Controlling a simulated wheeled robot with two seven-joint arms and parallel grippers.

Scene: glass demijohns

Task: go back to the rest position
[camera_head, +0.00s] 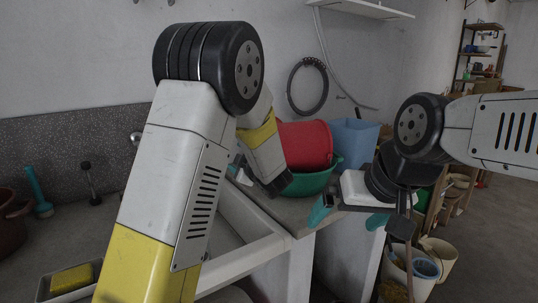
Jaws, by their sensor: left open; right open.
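My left arm rises from the bottom left, bends at a black joint and comes down past a yellow band over the sink counter. My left gripper (239,172) shows only in part beside the forearm, with a bit of teal finger visible; the rest is hidden behind the arm. My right arm comes in from the right edge. My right gripper (349,216) is open and empty, its two teal fingertips apart, in front of the counter's right end. I can make out no glass demijohn in this view.
A red basin (305,143) and a green basin (318,180) sit on the counter (292,216) near a blue container (354,138). A yellow sponge (71,279) lies in a dish at lower left. Buckets (438,262) stand on the floor at right.

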